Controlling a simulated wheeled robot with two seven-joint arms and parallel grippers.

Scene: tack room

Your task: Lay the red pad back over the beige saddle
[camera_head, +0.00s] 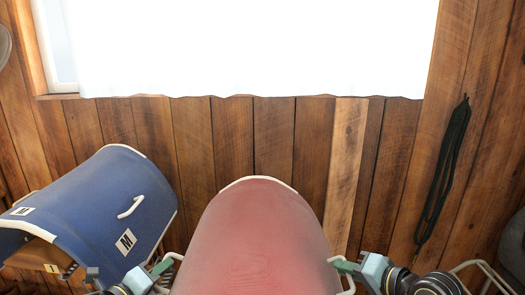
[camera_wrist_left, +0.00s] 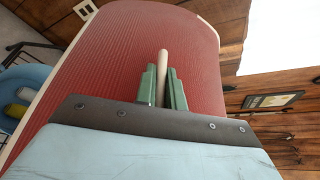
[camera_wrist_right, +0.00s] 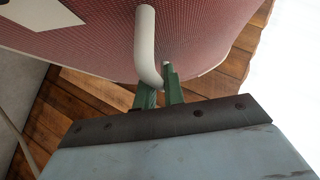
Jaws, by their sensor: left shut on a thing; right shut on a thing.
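The red pad (camera_head: 255,235) with pale edging arches up at the bottom centre of the head view. It also fills much of the left wrist view (camera_wrist_left: 120,50) and the right wrist view (camera_wrist_right: 100,38). My left gripper (camera_head: 168,268) is at the pad's left side, its green fingers shut on a whitish handle (camera_wrist_left: 162,62). My right gripper (camera_head: 343,268) is at the pad's right side, shut on a curved white handle (camera_wrist_right: 147,40). I see no beige saddle surface; whether it is under the pad is hidden.
A blue pad (camera_head: 100,205) with white handles and M labels hangs over a wooden support at the left, close to my left arm. A plank wall (camera_head: 200,145) stands behind, with a bright window above. A dark strap (camera_head: 445,170) hangs on the wall at right.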

